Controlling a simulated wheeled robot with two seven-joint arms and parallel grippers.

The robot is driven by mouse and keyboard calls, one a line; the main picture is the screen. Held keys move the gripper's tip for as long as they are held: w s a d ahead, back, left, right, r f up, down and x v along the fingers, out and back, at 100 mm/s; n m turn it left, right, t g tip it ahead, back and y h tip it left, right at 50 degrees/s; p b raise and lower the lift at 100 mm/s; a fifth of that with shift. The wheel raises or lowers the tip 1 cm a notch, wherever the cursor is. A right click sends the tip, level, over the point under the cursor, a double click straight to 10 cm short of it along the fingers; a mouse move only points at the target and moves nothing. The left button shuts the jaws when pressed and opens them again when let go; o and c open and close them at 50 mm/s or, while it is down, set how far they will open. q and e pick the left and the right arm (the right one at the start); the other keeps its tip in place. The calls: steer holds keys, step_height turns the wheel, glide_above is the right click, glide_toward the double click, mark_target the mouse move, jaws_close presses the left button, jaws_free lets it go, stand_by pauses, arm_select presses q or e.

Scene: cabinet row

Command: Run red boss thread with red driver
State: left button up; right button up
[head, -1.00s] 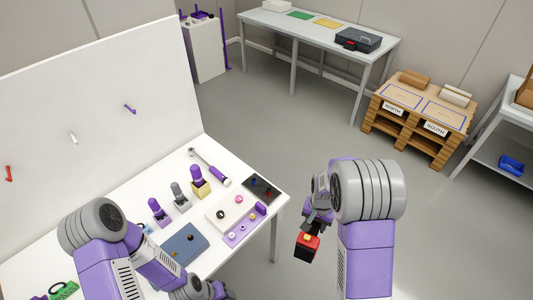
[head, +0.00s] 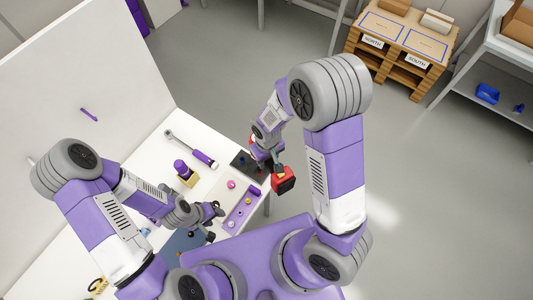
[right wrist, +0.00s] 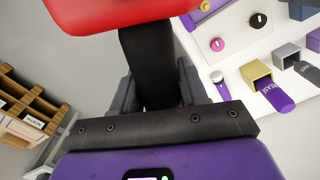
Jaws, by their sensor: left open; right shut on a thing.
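The red driver (head: 284,180), a red and black tool with a small yellow patch, is held by my right gripper (head: 270,158) near the table's right end. In the right wrist view, its black handle (right wrist: 150,70) is between the fingers, and its red part (right wrist: 120,12) fills the top. A dark plate (head: 240,160) lies just left of my right gripper, which partly covers it. Small blue and red parts show on this plate; I cannot tell which is the red boss. My left gripper (head: 214,210) is open and empty above the table, beside a white panel.
The white panel (head: 222,194) carries pink and black knobs. A purple tray (head: 240,212) lies beside it. A purple-handled wrench (head: 198,153) and a purple tool in a brass holder (head: 187,180) lie behind. The floor right of the table is clear.

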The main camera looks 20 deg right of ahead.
mark_target(220, 221)
arm_select(q)
steer(key=shift+w+f+b, duration=0.1)
steer(key=shift+f+b, duration=2.45)
steer(key=shift+b, duration=0.05)
arm_select(e)
steer(key=shift+w+f, duration=0.1)
steer(key=shift+f, duration=2.75)
arm_select(q)
steer(key=shift+f+b, duration=0.6)
steer(key=shift+f, duration=0.05)
arm_select(e)
steer(key=shift+f, duration=0.65)
arm_select(q)
steer(key=shift+f+b, duration=0.4)
steer(key=shift+b, duration=0.05)
arm_select(e)
steer(key=shift+f, duration=0.35)
arm_select(q)
steer(key=shift+a+f+b, duration=0.15)
steer(key=shift+f+b, duration=0.3)
steer(key=shift+b, duration=0.05)
arm_select(e)
steer(key=shift+s+f, duration=0.3)
steer(key=shift+s, duration=0.05)
